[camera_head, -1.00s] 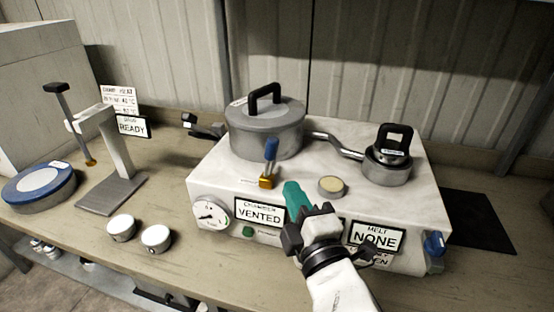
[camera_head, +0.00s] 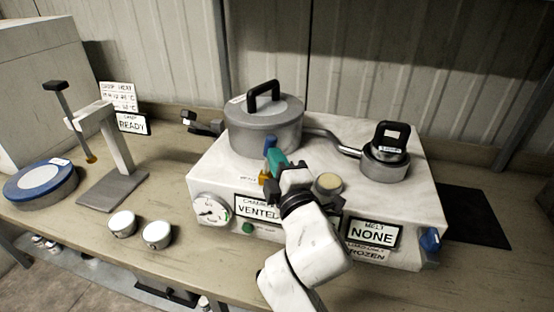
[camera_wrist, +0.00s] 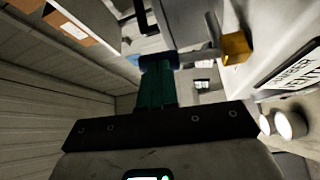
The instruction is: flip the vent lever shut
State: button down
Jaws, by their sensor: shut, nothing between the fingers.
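The vent lever (camera_head: 270,146) stands roughly upright on the front of the white machine's top, with a blue grip and a brass base (camera_head: 264,177). In the wrist view the brass base (camera_wrist: 237,48) is at upper right, and the blue grip (camera_wrist: 158,62) lies across the fingertips. My gripper (camera_head: 279,158), with teal fingers, is shut and empty, right beside the lever's grip on its right side. It appears to touch the grip, but I cannot be sure. The fingers also show in the wrist view (camera_wrist: 156,85). The front sign (camera_head: 258,209) reads VENTED, partly hidden by my arm.
A grey lidded pot (camera_head: 265,123) stands just behind the lever. A small black-handled pot (camera_head: 385,165) is at right, and a tan disc (camera_head: 328,184) lies close to my wrist. A gauge (camera_head: 211,211) and a blue knob (camera_head: 430,239) are on the machine's front.

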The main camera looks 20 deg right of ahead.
jog(key=shift+r, duration=0.15)
jog(key=a+n+g+p, duration=0.1)
jog(key=p, duration=0.4)
jog(key=shift+w+r+n+p, duration=0.3)
jog(key=shift+w+r+p, duration=0.05)
jog(key=shift+r, duration=0.05)
jog(key=shift+w+a+f+p, duration=0.1)
jog(key=shift+f+p, duration=0.1)
jog(key=shift+p, duration=0.15)
